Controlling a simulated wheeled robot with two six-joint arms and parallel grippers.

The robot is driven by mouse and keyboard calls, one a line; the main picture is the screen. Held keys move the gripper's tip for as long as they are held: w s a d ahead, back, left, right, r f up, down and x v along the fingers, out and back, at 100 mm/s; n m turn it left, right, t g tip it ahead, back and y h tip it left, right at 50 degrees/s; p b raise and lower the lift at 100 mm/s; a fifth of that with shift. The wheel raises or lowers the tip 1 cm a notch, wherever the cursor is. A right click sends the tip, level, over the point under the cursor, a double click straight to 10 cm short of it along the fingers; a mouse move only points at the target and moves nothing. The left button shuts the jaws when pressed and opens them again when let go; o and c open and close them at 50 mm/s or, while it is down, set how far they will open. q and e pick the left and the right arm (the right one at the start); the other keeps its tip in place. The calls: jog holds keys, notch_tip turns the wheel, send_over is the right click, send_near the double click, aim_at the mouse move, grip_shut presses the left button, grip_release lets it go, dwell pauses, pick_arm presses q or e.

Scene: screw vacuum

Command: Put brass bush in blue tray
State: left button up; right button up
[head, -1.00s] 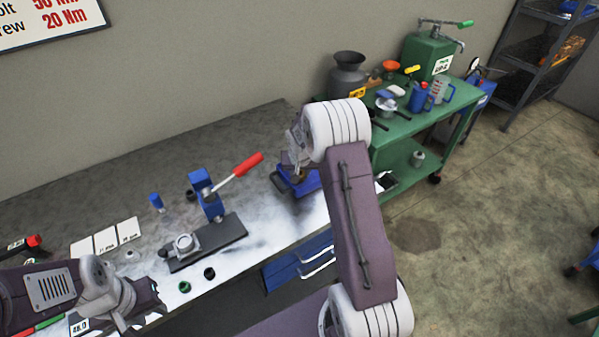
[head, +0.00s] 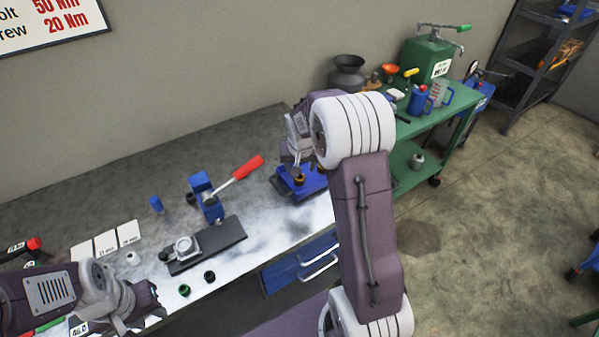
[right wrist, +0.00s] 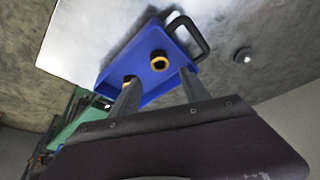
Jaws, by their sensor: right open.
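The blue tray (head: 314,190) sits at the right end of the bench; it also shows in the right wrist view (right wrist: 183,82). A brass bush with a dark bore (right wrist: 159,62) stands inside it, between and beyond my right fingertips. A second brass piece (right wrist: 129,79) shows at the tray's left edge, partly hidden by the left-hand finger. In the head view one brass piece (head: 299,179) shows in the tray. My right gripper (right wrist: 160,82) is open over the tray, with nothing between its fingers. My left gripper (head: 140,309) is low at the left; its jaw state is unclear.
A green ring (head: 184,290), a black ring (head: 209,276) and white cards (head: 105,242) lie nearby. A green cart (head: 437,130) with cans and jugs stands right.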

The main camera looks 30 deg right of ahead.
jog(key=s+a+n+g, duration=0.1)
jog(key=s+a, duration=0.3)
jog(key=s, duration=0.3)
jog(key=s+a+f+n+g+y, duration=0.1)
jog(key=s+a+n, duration=0.1)
jog(key=s+a, duration=0.2)
jog(key=s+a+f+n+g+y, duration=0.1)
jog(key=s+a, duration=0.4)
jog(key=s, duration=0.6)
jog(key=shift+f+n, duration=0.25)
jog(key=shift+n, duration=0.15)
